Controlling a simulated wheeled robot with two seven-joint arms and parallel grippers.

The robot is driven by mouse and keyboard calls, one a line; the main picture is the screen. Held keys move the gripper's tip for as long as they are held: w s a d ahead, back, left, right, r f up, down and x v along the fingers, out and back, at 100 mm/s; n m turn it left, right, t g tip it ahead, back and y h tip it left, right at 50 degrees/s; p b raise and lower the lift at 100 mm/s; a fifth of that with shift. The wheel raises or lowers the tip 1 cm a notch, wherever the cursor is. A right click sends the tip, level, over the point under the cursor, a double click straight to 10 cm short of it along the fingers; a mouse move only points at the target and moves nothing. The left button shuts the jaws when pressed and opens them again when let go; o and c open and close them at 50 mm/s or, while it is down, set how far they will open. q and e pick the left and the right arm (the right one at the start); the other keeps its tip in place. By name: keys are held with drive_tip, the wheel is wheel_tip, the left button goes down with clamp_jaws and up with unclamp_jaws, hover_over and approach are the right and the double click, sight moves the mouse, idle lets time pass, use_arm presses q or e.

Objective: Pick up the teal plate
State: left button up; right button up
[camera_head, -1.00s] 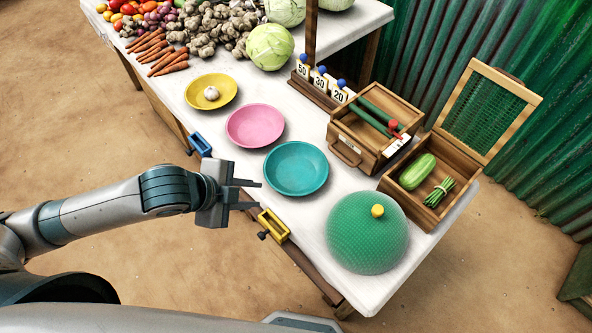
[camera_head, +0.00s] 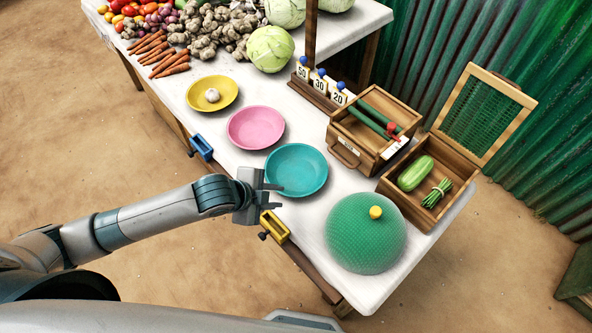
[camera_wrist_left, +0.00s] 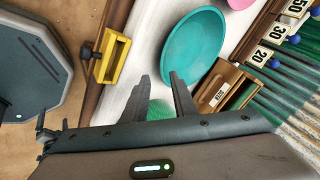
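The teal plate (camera_head: 298,170) lies empty on the white table, at its near side in the head view. It also shows in the left wrist view (camera_wrist_left: 196,45), just beyond my fingertips. My left gripper (camera_head: 279,196) is at the plate's near-left rim, its two fingers apart with nothing seen between them. In the wrist view the fingers (camera_wrist_left: 160,82) are open; one tip overlaps the plate's rim, and I cannot tell whether it touches. My right gripper is in neither view.
A yellow clamp (camera_head: 274,227) sits on the table edge beside my gripper. A pink plate (camera_head: 255,127) and a yellow plate (camera_head: 198,97) holding a garlic bulb lie further left. A green mesh dome (camera_head: 365,238) and wooden boxes (camera_head: 352,152) stand right of the teal plate.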

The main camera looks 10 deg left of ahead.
sight(286, 194)
use_arm(q)
drive_tip(key=shift+w+d+f, duration=0.25)
drive_tip(key=shift+w+f, duration=0.1)
drive_tip(key=shift+f, duration=0.2)
drive_tip(key=shift+w+d+f+p, duration=0.1)
drive_tip(key=shift+w+f+p, duration=0.45)
drive_tip(key=shift+w+f, duration=0.1)
drive_tip(key=shift+p+x, duration=0.3)
drive_tip(key=shift+x, duration=1.4)
drive_tip(key=shift+a, duration=0.2)
clamp_jaws()
